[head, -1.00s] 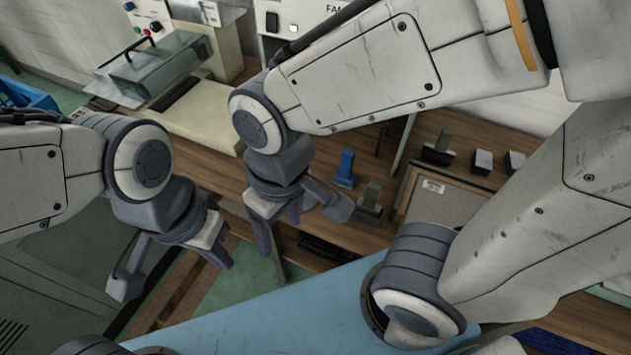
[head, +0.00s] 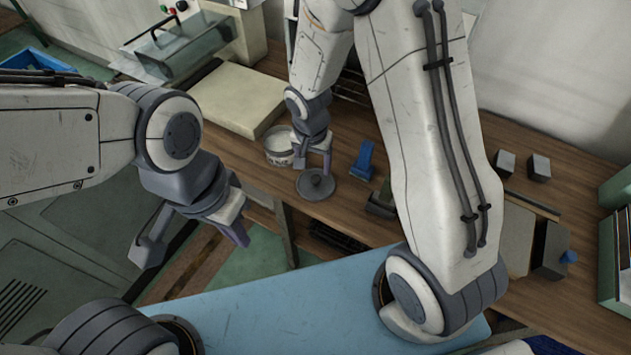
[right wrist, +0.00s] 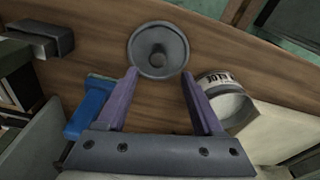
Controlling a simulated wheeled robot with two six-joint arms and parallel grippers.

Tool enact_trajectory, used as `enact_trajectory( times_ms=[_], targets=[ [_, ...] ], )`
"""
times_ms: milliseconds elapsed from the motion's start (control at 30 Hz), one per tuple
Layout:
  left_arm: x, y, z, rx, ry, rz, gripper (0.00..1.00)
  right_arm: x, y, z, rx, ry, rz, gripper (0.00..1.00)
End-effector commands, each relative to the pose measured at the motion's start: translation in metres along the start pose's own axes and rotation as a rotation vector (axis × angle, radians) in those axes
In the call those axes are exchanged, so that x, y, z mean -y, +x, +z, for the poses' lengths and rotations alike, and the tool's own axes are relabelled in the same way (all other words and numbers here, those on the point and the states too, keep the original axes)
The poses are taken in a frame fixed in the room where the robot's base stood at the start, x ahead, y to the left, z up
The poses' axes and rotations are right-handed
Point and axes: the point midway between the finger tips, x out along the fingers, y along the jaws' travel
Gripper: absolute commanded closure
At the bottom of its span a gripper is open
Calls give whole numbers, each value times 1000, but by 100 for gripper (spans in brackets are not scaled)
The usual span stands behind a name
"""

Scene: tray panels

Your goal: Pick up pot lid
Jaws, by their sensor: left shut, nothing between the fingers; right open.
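The pot lid (head: 316,187) is a round dark grey disc with a knob in its middle. It lies flat on the wooden bench and also shows in the right wrist view (right wrist: 172,36), just beyond the fingertips. My right gripper (head: 313,162) is open and empty, above and slightly behind the lid in the head view. In the right wrist view its two purple fingers (right wrist: 160,73) point toward the lid with a gap between them. My left gripper (head: 237,232) is shut and empty, to the left and nearer than the bench's front edge.
A white labelled pot (head: 278,146) stands just left of the lid. A blue object (head: 363,160) and a dark green block (head: 381,200) stand to its right. A cream slab (head: 236,100) lies at the back left. Bare bench lies between the lid and its front edge.

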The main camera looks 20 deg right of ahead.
Motion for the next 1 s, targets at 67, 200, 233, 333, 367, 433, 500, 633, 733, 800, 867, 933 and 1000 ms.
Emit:
enact_trajectory(
  times_ms=[67, 200, 233, 333, 367, 433, 500, 633, 733, 800, 867, 933, 1000],
  targets=[
    [0, 0, 0, 0, 0, 0, 100, -1, 6, 1, 1, 1, 2, 31],
    [0, 1, 0, 0, 0, 0, 100, -4, 26, 4, 4, -1, 4, 31],
    [0, 1, 0, 0, 0, 0, 100, -4, 31, 4, 4, -2, 4, 31],
    [0, 6, 0, 0, 0, 0, 100, -4, 46, 4, 2, -1, 2, 31],
    [0, 6, 0, 0, 0, 0, 100, -4, 48, 4, 2, -1, 2, 31],
    [0, 7, 0, 0, 0, 0, 100, -4, 53, 4, 1, -1, 0, 31],
    [0, 7, 0, 0, 0, 0, 100, -3, 54, 4, 0, -1, -1, 31],
    [0, 6, 0, 0, 0, 0, 100, -3, 54, 4, 0, -1, -1, 31],
    [0, 6, 0, 0, 0, 0, 100, -3, 53, 4, 0, -1, -1, 47],
    [0, 6, 0, 0, 0, 0, 100, -3, 53, 4, 0, -1, -1, 74],
    [0, 6, 0, 0, 0, 0, 100, -3, 53, 4, 0, -1, 0, 97],
    [0, 6, 0, 0, 0, 0, 100, -3, 53, 4, 0, -1, 0, 100],
    [0, 6, 0, 0, 0, 0, 100, -3, 53, 4, 0, -1, 0, 100]
  ],
)
